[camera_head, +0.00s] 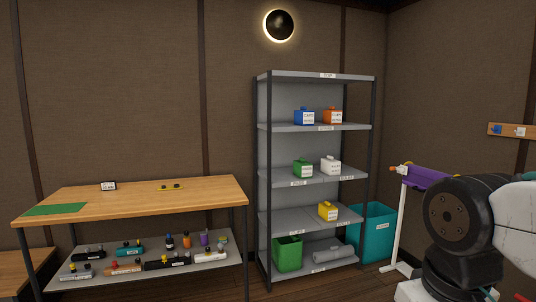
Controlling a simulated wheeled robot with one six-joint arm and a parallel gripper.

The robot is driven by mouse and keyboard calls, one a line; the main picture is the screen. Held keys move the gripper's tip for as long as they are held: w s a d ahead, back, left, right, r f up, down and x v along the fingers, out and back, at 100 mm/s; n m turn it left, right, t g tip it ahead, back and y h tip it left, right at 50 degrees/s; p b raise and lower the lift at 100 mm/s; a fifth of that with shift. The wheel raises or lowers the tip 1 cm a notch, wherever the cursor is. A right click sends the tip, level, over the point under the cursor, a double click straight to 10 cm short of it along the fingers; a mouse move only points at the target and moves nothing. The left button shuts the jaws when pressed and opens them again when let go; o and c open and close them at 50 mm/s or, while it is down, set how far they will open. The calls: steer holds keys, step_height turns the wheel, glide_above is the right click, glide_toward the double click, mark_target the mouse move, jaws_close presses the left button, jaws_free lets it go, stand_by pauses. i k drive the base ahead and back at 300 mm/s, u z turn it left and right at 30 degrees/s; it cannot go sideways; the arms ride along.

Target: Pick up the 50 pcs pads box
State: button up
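Several small labelled boxes stand on the grey shelf unit (316,76). A blue box (304,117) and an orange box (333,116) are on the upper shelf. A green box (303,168) and a white box (330,165) are on the middle shelf. A yellow box (327,211) is on the lower shelf. Their labels are too small to read surely, so I cannot tell which is the 50 pcs pads box. Only links of my arm show at the right; my gripper is not in view.
A wooden workbench (130,200) with a green mat (55,209) stands at the left, with bottles and tools on its lower shelf. A green bin (288,253) and a grey roll (330,254) fill the bottom shelf. A teal bin (374,236) and a white stand with purple cloth (428,178) are right of the shelves.

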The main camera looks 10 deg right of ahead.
mark_target(303, 169)
steer(key=u, duration=0.1)
steer(key=i, duration=1.65)
steer(key=z, duration=0.55)
steer(key=i, duration=0.65)
steer(key=z, duration=0.3)
